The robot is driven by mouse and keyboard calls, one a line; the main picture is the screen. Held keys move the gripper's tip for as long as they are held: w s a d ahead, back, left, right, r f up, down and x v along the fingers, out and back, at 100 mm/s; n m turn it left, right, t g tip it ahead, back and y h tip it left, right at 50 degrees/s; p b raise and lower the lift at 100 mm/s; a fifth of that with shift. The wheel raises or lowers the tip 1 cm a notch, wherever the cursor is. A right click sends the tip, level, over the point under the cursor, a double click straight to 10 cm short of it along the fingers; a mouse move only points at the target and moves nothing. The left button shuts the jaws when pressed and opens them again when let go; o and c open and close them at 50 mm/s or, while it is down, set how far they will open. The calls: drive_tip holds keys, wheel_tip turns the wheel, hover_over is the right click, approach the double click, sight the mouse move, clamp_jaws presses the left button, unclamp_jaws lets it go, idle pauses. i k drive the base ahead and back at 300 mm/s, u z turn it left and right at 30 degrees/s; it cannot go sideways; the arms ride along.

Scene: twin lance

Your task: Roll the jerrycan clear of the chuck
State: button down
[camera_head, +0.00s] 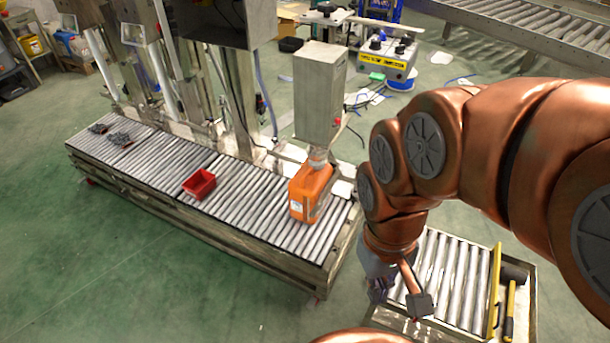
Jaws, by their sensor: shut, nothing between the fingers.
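An orange jerrycan (309,188) with a white label stands upright on the roller conveyor (245,205), near its right end. A pale chuck (318,158) sits right at the jerrycan's top, below a grey box-shaped machine head (319,95). I cannot tell whether chuck and can touch. A metal bracket partly covers the can's right side. My gripper (398,297) is shut and empty. It hangs to the right of and nearer than the can, apart from it, in front of a smaller roller table (450,265).
A red bin (199,184) sits on the rollers left of the jerrycan. Dark small parts (119,138) lie at the far left end. Rollers between bin and can are clear.

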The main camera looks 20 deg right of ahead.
sight(306, 187)
drive_tip(key=k, duration=0.7)
drive_tip(key=u, duration=0.4)
drive_tip(key=i, duration=0.35)
drive_tip(key=u, duration=0.8)
drive_tip(key=i, duration=0.5)
drive_tip(key=u, duration=0.45)
drive_tip(key=i, duration=1.4)
drive_tip(key=z, duration=1.15)
drive_tip(key=i, duration=0.6)
drive_tip(key=z, duration=0.3)
